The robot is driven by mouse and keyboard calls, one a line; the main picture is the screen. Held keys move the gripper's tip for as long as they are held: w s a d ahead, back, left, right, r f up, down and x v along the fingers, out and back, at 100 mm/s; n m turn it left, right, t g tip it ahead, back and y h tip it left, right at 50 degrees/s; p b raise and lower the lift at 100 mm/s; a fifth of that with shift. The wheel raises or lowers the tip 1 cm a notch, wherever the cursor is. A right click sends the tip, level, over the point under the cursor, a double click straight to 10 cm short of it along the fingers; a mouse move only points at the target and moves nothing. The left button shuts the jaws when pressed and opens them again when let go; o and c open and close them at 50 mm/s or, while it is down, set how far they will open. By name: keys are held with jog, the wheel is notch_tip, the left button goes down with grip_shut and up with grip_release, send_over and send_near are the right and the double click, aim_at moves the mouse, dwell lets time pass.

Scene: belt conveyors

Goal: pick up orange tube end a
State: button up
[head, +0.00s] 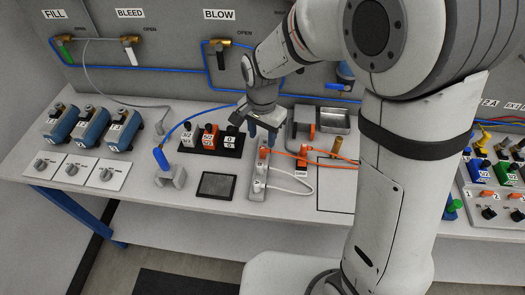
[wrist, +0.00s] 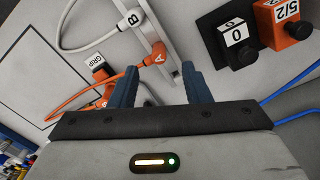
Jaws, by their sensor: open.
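The orange tube end A (wrist: 154,60) is an orange connector with a letter A label. It sits on a light grey rack strip (wrist: 160,20), and its orange tube (wrist: 110,82) runs off to the left in the wrist view. It also shows in the head view (head: 265,153), just below my gripper (head: 263,130). In the wrist view my gripper (wrist: 160,75) is open, with its two blue fingers apart. The tube end appears between the fingertips, nearer the left one. Nothing is held. I cannot tell the remaining height gap.
White tube end B (wrist: 131,18) sits on the same strip with a looping white tube. A black base with valve blocks (head: 210,142) stands left of it. An orange connector (wrist: 103,75) lies by a GRIP label. A grey tray (head: 335,121) is behind.

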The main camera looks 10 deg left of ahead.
aim_at(263, 148)
notch_tip(263, 148, down, 6)
jog(key=shift+d+f+p, duration=0.1)
jog(key=shift+f+p, duration=0.15)
jog(key=shift+p, duration=0.4)
grip_shut()
